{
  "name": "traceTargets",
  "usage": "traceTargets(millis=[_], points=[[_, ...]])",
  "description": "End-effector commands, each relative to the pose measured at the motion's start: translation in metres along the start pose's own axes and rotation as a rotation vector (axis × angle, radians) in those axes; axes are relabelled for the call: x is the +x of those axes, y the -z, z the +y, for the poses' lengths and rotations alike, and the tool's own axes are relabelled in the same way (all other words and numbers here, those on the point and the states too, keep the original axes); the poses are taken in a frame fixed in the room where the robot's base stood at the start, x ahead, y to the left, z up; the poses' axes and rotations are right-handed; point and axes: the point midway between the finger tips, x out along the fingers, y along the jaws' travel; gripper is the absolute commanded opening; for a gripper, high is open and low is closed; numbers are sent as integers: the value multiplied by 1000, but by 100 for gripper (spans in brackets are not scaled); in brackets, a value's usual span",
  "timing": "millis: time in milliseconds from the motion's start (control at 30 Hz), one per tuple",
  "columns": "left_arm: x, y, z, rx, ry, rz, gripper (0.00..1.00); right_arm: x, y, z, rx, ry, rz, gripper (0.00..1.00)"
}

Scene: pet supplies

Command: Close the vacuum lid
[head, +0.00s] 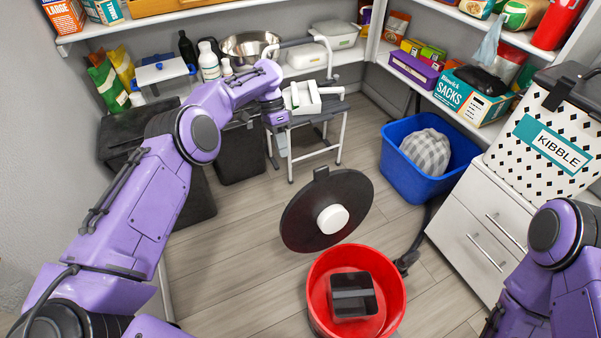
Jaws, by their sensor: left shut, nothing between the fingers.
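The vacuum is a red round tub (317,290) on the floor at the bottom centre, with a black box-like part (352,295) inside. Its round black lid (300,222) with a white knob (333,219) stands open and tilted up behind the tub, showing its face to me. My left gripper (283,147) is shut and empty, beyond the lid and to its left, close to a step stool and well apart from the lid. My right arm shows at the lower right; its gripper is out of view.
A grey step stool (291,166) stands behind the lid. A blue bin (404,184) with a grey checked item is to the right, beside white drawers (483,228) bearing a kibble container (545,143). Dark bins stand at the left. Floor left of the tub is clear.

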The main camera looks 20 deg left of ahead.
Motion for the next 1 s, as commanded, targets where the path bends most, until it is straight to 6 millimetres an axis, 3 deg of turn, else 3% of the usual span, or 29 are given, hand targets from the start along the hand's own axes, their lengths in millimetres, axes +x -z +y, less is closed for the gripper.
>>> traceTargets(millis=[167, 567, 800, 1000], points=[[18, 0, 1, 0, -3, -5, 0, -1, 0, 0, 0, -1, -1, 43], [103, 0, 2, 0, -1, -4, 0, -9, 3, 1, -1, -1, -1, 43], [107, 0, 34, -1, 0, -1, 0, -22, 9, 2, 0, -1, -1, 43], [110, 0, 38, -2, 1, 1, 0, -22, 9, 2, 0, -1, -1, 43]])
